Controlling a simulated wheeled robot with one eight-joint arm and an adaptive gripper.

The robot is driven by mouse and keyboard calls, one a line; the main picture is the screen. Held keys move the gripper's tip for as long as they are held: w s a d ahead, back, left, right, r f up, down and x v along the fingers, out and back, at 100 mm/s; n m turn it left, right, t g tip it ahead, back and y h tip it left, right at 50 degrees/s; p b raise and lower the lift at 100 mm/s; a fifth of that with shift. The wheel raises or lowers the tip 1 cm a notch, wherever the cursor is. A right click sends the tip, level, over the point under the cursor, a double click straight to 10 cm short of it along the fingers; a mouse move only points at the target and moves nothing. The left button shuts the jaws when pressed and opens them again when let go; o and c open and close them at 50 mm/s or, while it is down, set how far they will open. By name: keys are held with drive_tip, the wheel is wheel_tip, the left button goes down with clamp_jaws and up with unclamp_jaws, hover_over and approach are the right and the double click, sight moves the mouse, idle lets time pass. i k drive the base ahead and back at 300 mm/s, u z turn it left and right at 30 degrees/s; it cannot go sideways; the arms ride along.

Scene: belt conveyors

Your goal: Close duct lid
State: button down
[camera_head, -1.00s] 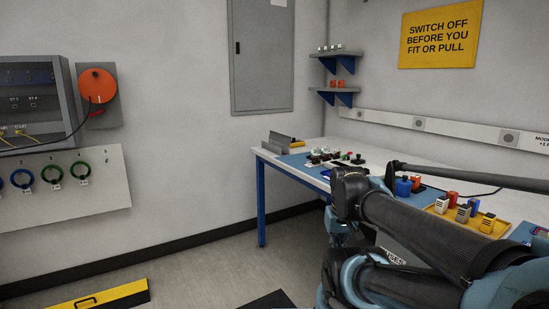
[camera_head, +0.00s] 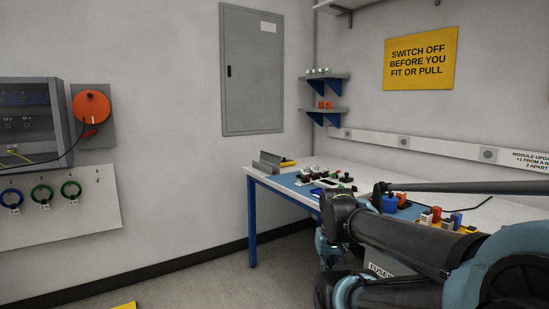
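A small yellow corner (camera_head: 125,306) of something on the floor shows at the bottom left edge; the rest of it is cut off by the frame. In the earlier picture it was a yellow and black striped piece with a black handle, perhaps the duct lid, but I cannot confirm that. Whether it is open or closed does not show. My arm (camera_head: 400,240) reaches in from the right, black and pale blue, in front of the workbench. The fingers of my gripper do not show; only arm links are visible.
A blue-legged workbench (camera_head: 252,225) stands along the right wall with modules and small parts. An orange reel (camera_head: 91,107) and a board (camera_head: 100,215) with coloured rings hang at left. A grey cabinet (camera_head: 252,75) is on the back wall.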

sight(276, 160)
drive_tip(key=k, duration=1.05)
drive_tip(key=u, duration=0.8)
drive_tip(key=i, duration=1.35)
drive_tip(key=z, duration=0.4)
drive_tip(key=i, duration=0.95)
drive_tip(key=z, duration=0.6)
